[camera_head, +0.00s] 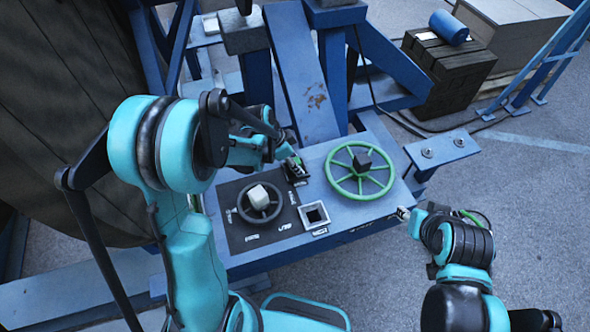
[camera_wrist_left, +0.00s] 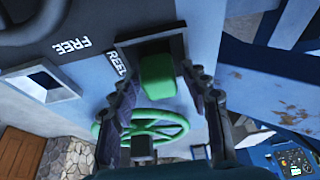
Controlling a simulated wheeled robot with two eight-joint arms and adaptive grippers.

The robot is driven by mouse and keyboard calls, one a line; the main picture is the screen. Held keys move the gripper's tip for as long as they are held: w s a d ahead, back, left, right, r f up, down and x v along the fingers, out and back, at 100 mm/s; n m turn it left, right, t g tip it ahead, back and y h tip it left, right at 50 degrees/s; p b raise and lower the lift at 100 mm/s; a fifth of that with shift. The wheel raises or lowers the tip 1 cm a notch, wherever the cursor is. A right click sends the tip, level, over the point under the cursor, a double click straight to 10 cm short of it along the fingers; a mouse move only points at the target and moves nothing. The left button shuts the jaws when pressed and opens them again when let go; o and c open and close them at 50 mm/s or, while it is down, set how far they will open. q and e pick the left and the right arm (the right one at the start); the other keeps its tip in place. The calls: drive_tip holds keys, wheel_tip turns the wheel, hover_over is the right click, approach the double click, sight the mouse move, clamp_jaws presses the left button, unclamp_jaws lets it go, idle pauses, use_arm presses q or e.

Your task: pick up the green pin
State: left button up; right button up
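The green pin (camera_wrist_left: 157,76) stands in a dark square socket beside the label REEL in the left wrist view. My left gripper (camera_wrist_left: 160,88) is around it, with one finger on each side and a visible gap to the pin, so it looks open. In the head view my left gripper (camera_head: 296,168) is over the back of the panel and mostly hides the pin. My right gripper (camera_head: 403,213) is at the panel's right front edge, small and partly hidden; its finger state is unclear.
The blue panel (camera_head: 338,207) carries a green handwheel (camera_head: 341,181) and a dark knob wheel with a pale cap (camera_head: 259,197). A large wooden reel (camera_head: 60,120) stands at left.

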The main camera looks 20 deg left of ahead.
use_arm(q)
clamp_jaws()
drive_tip(key=shift+r, duration=0.1)
wheel_tip(320, 180, up, 29)
drive_tip(key=p, duration=1)
idle(0.9)
